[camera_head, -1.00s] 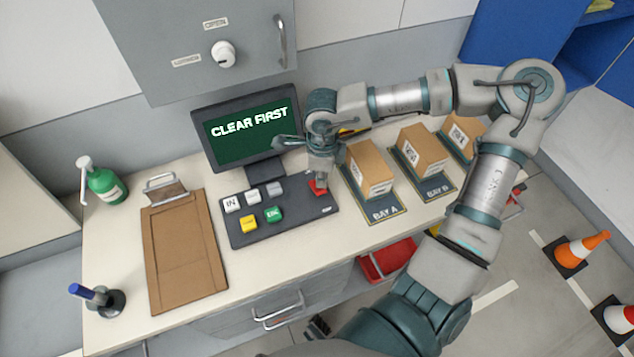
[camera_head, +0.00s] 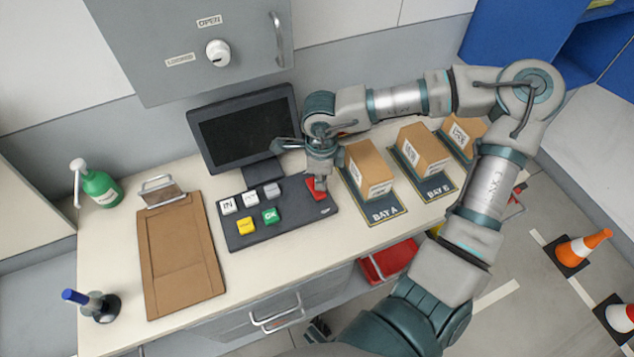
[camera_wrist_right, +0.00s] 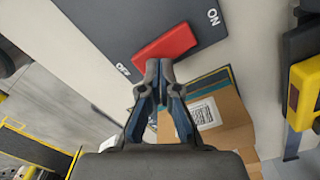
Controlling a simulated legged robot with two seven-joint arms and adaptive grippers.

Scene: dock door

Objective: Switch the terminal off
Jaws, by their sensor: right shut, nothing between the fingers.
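The terminal has a monitor (camera_head: 246,128) with a dark, blank screen and a black keypad panel (camera_head: 287,226) in front of it. A red rocker switch (camera_head: 317,189) sits at the panel's right end. In the right wrist view, the red switch (camera_wrist_right: 165,52) lies between the printed words ON and OFF. My right gripper (camera_head: 321,178) points down at the switch, with its fingers shut and empty. Its fingertips (camera_wrist_right: 160,68) are at the switch's edge near OFF; I cannot tell whether they touch it. My left gripper is not in view.
Cartons (camera_head: 369,170) stand on bay mats right of the panel. A brown clipboard (camera_head: 181,255), a green bottle (camera_head: 101,188) and a blue-topped stamp (camera_head: 92,304) are on the left. A grey cabinet (camera_head: 190,50) hangs above. White, grey, yellow and green keys sit on the panel's left part.

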